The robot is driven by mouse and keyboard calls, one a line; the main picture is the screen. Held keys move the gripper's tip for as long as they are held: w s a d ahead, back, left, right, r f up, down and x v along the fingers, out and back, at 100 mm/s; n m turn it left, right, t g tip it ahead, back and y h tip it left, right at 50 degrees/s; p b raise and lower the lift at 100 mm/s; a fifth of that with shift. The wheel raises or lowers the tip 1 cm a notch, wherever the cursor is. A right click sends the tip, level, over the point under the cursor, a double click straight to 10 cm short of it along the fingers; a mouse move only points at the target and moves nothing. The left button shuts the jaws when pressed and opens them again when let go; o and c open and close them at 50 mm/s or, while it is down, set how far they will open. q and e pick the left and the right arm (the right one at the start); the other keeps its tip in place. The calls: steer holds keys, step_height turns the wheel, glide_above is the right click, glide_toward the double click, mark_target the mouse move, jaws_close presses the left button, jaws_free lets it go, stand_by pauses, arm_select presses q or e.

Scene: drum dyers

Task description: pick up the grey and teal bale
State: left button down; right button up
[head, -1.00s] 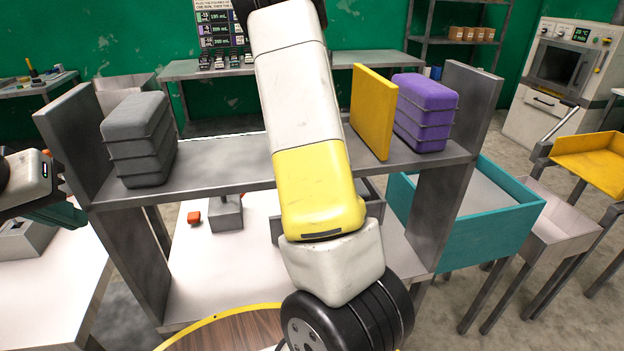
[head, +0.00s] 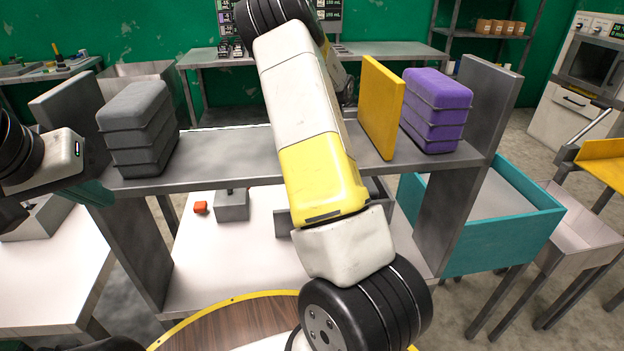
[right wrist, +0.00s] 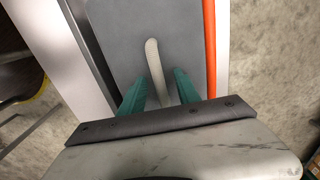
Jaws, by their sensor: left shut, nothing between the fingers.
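A grey bale (head: 138,128) with dark straps stands on the left end of the grey shelf in the head view. I see no teal on the sides that show. My left gripper (head: 96,193) is at the left, by the shelf's left upright and a little below and left of the bale. Its teal fingers are shut and empty, apart from the bale. In the right wrist view my right gripper (right wrist: 158,92) has its two teal fingers apart. A pale bar (right wrist: 156,70) shows between them over a grey surface, with gaps on both sides.
The shelf (head: 225,160) also bears a yellow divider (head: 381,108) and a purple bale (head: 437,112) at its right. Its middle is partly hidden by my right arm. Grey uprights close both ends. A teal bin (head: 510,235) stands at the right. An orange edge (right wrist: 210,45) borders the grey surface.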

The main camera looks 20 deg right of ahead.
steer(key=shift+f, duration=0.6)
jaws_close()
steer(key=shift+w+r, duration=0.1)
steer(key=shift+r, duration=0.05)
stand_by(0.8)
